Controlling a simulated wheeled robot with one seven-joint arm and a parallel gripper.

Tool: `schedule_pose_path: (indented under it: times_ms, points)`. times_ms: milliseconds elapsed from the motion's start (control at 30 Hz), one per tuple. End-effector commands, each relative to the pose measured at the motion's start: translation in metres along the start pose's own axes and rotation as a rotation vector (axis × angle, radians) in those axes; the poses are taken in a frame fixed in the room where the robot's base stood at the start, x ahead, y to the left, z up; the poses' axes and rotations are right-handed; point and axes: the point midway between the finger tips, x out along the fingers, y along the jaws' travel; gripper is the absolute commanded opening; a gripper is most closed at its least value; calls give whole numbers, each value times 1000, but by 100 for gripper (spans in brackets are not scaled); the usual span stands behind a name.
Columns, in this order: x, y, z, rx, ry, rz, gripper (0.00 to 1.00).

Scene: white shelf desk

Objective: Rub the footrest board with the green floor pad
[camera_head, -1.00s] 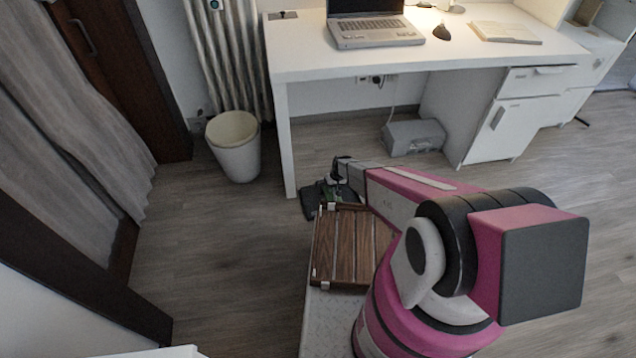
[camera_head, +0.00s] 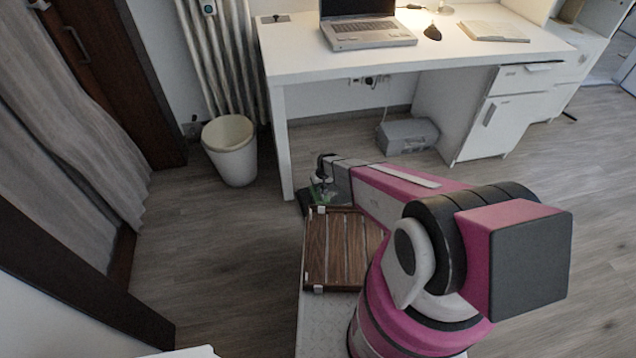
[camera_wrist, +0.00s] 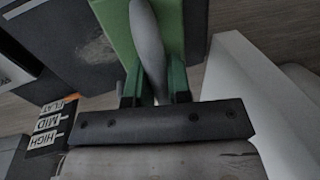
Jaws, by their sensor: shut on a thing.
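My gripper (camera_wrist: 154,88) is shut on the grey handle (camera_wrist: 148,40) of the green floor pad (camera_wrist: 119,28). In the head view my gripper (camera_head: 325,172) is low beside the desk's left front leg, and a bit of green shows under it. A dark grey board with a pale scuffed patch, seemingly the footrest board (camera_wrist: 60,38), lies left of the pad in the wrist view. Labels FLAT, MID and HIGH (camera_wrist: 47,123) stand beside it. In the head view only a dark edge of it (camera_head: 303,199) shows. I cannot tell whether the pad touches the board.
The white desk (camera_head: 276,110) stands close behind my gripper, with a laptop (camera_head: 368,30) on top. A brown slatted wooden board (camera_head: 332,250) lies in front of my gripper. A white bin (camera_head: 232,158) stands to the left. A grey box (camera_head: 407,135) lies under the desk. Floor at left is clear.

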Motion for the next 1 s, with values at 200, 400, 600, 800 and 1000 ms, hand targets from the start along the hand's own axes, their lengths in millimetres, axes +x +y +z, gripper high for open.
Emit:
schedule_pose_path:
  times_ms: [200,400,600,800,1000]
  points:
    - [-21,-3,5,2,0,0,0]
    - [-38,-5,7,3,1,0,0]
    - [-44,-6,7,3,0,0,0]
    - [-43,-6,7,3,0,0,0]
    - [-65,-4,3,11,4,-2,0]
